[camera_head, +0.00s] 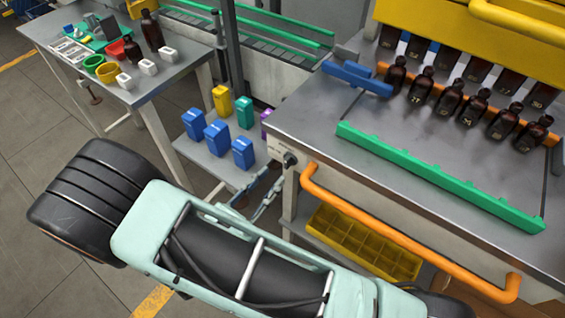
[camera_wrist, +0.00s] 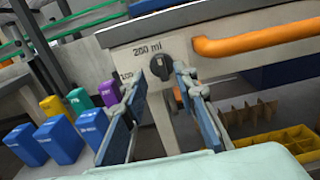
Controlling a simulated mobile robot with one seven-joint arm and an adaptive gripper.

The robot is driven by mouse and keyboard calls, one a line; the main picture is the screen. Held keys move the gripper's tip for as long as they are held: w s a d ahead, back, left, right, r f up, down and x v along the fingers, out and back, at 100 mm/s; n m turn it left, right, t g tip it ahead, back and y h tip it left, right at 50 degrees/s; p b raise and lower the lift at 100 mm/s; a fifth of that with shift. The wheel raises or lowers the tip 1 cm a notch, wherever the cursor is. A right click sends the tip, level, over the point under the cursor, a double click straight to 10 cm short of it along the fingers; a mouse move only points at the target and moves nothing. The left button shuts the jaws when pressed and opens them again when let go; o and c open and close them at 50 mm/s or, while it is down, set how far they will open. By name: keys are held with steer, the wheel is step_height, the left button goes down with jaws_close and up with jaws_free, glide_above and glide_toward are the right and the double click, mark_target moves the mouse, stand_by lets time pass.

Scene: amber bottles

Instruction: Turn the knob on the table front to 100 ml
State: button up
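The dark round knob (camera_head: 289,158) sits on the front face of the grey table (camera_head: 300,122), near its left corner. I cannot clearly tell which label the knob's pointer faces. My gripper (camera_head: 273,181) is open and empty, in front of and just below the knob. In the wrist view my gripper (camera_wrist: 158,80) has its two blue-grey fingers apart, one to each side of the knob. I see no contact with it.
An orange handle rail (camera_head: 400,228) runs along the table front, right of the knob. A yellow divided bin (camera_head: 362,243) is below. Blue, yellow, green and purple containers (camera_head: 217,137) stand on a low shelf at the left. Amber bottles (camera_head: 420,85) and a green rail (camera_head: 435,178) are on the tabletop.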

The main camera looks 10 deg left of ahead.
mark_target(285, 162)
steer(key=x, duration=0.5)
steer(key=shift+w+d+p, duration=0.15)
steer(key=shift+w+p, duration=0.15)
steer(key=shift+p, duration=0.1)
jaws_close()
